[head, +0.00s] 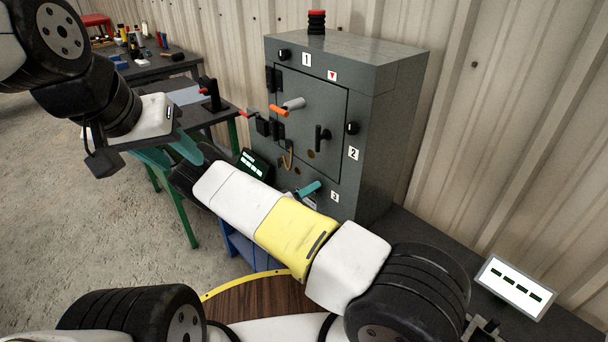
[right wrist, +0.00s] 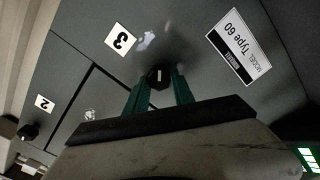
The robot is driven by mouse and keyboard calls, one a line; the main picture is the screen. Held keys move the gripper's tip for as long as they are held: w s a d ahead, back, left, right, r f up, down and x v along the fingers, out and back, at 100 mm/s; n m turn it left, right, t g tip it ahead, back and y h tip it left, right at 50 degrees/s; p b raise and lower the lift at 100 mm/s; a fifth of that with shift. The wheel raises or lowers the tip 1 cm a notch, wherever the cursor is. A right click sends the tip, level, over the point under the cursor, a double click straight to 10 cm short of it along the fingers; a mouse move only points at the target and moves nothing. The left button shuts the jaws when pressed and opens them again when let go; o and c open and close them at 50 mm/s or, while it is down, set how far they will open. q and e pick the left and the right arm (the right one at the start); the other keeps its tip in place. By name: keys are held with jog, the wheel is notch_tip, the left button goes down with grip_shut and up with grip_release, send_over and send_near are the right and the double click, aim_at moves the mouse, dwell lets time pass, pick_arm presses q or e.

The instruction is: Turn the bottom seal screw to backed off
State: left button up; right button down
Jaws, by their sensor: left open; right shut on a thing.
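The grey cabinet (head: 390,130) stands against the wall with labels 1, 2 and 3 by its seal screws. The bottom seal screw (right wrist: 158,74) is a small black knob with a pale mark, close to label 3 in the right wrist view. My right gripper (right wrist: 159,88) is shut on it, with a green finger on each side. In the head view only a teal finger (head: 310,189) shows there; my forearm hides most of the hand and the screw. My left gripper (head: 168,155) is open and empty, left of the cabinet.
The cabinet door has a black handle (head: 322,138) and an orange-tipped lever (head: 280,111). Other black seal screws sit by label 1 (head: 284,54) and label 2 (head: 352,128). A bench with tools (head: 150,68) stands back left. A white display (head: 515,287) is at right.

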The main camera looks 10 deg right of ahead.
jog(key=shift+n, duration=0.3)
jog(key=shift+s+d+f+n, duration=0.1)
jog(key=shift+f+n, duration=0.1)
jog(key=shift+n, duration=6.5)
jog(key=shift+s+f+n, duration=0.1)
jog(key=shift+f+n, duration=0.05)
jog(key=shift+n, duration=6.55)
jog(key=c, duration=1.1)
grip_release()
jog(key=shift+o, duration=0.2)
